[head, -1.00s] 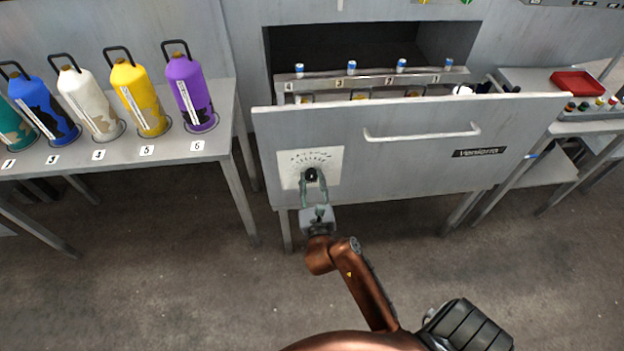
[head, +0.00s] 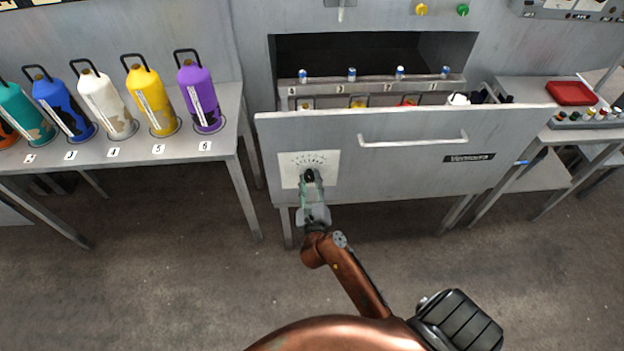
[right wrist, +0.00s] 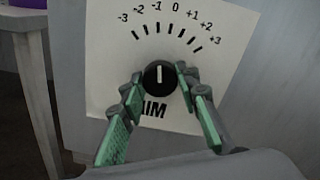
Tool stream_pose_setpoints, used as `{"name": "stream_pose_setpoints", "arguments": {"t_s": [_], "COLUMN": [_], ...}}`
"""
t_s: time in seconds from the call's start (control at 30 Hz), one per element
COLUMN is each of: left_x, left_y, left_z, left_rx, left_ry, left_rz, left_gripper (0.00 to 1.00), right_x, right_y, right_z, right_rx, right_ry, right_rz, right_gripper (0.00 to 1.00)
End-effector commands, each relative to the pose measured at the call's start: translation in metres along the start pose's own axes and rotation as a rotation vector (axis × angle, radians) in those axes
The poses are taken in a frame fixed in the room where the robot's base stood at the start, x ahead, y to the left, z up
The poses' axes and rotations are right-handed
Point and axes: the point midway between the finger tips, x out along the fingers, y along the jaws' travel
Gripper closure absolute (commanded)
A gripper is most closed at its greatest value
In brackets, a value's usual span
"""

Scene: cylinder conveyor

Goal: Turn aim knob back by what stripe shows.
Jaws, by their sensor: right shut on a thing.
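The black aim knob (right wrist: 160,79) sits on a white dial plate (right wrist: 105,75), marked AIM and graded from -3 to +3. Its white pointer line points straight up in the right wrist view, toward the -1 mark. In the head view the plate (head: 330,170) is on the left of the grey front panel (head: 400,145). My right gripper (right wrist: 160,95) is shut on the knob, one green-padded finger on each side; it also shows in the head view (head: 311,182). I cannot make out a stripe that gives an amount. My left gripper is not in view.
Colored bottles, such as the purple one (head: 200,98), stand on a numbered table (head: 225,120) at left. The panel has a handle (head: 412,140); behind it is a rack (head: 375,87) with small blue-and-white cylinders. A red tray (head: 570,93) lies at right.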

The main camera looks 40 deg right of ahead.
Motion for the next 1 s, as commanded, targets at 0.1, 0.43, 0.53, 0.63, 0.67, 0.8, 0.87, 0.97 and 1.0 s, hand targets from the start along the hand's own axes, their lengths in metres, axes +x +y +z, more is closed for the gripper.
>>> {"name": "stream_pose_setpoints", "arguments": {"t_s": [0.1, 0.43, 0.53, 0.63, 0.67, 0.8, 0.87, 0.97, 1.0], "left_x": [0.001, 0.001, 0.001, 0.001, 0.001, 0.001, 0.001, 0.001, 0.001], "left_y": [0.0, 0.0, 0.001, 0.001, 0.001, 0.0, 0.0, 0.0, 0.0], "left_z": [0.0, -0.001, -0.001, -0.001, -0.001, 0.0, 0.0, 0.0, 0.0], "left_rx": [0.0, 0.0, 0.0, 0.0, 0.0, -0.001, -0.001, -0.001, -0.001], "left_ry": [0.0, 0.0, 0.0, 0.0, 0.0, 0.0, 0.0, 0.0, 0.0], "left_rz": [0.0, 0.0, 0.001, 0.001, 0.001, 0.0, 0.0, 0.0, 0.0], "left_gripper": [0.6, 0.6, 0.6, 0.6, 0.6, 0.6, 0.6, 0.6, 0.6], "right_x": [0.0, 0.0, 0.0, 0.0, 0.0, -0.003, -0.008, -0.022, -0.03], "right_y": [0.001, 0.001, 0.001, 0.001, 0.001, 0.001, 0.001, 0.001, 0.001], "right_z": [0.0, 0.0, 0.0, 0.0, 0.0, 0.0, -0.001, -0.001, -0.001], "right_rx": [0.0, 0.001, 0.001, 0.001, 0.001, 0.002, 0.002, 0.002, 0.003], "right_ry": [-0.002, -0.002, -0.002, -0.001, -0.001, -0.001, 0.0, 0.001, 0.001], "right_rz": [0.002, 0.001, 0.001, 0.001, 0.001, 0.001, 0.001, 0.002, 0.002], "right_gripper": [0.95, 0.56, 0.53, 0.53, 0.53, 0.53, 0.53, 0.53, 0.53]}}
